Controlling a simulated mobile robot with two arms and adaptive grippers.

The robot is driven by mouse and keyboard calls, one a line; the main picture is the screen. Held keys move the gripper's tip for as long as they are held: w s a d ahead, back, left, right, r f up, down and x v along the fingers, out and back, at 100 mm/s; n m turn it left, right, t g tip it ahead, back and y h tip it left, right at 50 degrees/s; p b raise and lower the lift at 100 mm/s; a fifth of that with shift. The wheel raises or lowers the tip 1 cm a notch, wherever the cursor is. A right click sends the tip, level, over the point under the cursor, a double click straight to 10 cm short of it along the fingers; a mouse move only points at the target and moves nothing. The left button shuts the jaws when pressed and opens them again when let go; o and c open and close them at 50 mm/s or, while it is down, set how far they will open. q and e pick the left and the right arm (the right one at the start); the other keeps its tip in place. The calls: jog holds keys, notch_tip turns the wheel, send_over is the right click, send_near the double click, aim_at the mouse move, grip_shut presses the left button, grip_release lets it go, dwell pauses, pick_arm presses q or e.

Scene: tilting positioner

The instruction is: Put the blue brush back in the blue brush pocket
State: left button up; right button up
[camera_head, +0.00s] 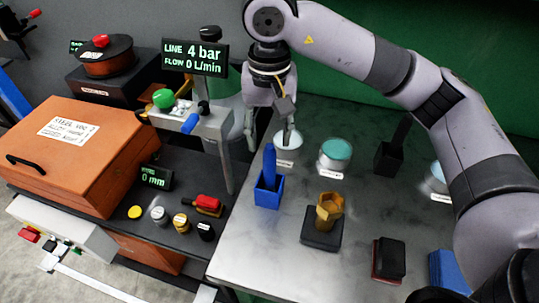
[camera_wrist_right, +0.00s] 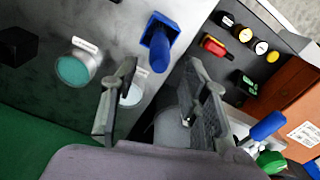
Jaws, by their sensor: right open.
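The blue brush (camera_head: 269,165) stands nearly upright in the square blue pocket (camera_head: 267,196) near the left edge of the metal table. Its lower end is hidden inside the pocket. Brush (camera_wrist_right: 160,52) and pocket (camera_wrist_right: 148,38) also show in the right wrist view, just beyond my fingertips. My right gripper (camera_head: 269,135) is open and empty, behind the brush and apart from it. In the wrist view its fingers (camera_wrist_right: 161,75) are spread with nothing between them. My left gripper is not in view.
A white dish (camera_head: 288,139) lies close to my right gripper. A teal-topped jar (camera_head: 335,153), a dark pocket (camera_head: 388,158) and a brass hex piece on a black block (camera_head: 322,239) stand on the table. Left are a valve stand with green knob (camera_head: 163,98) and an orange case (camera_head: 80,150).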

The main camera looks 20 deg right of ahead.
notch_tip(320, 180, up, 4)
jog(key=shift+r, duration=0.1)
jog(key=shift+o, duration=0.5)
dwell(0.9)
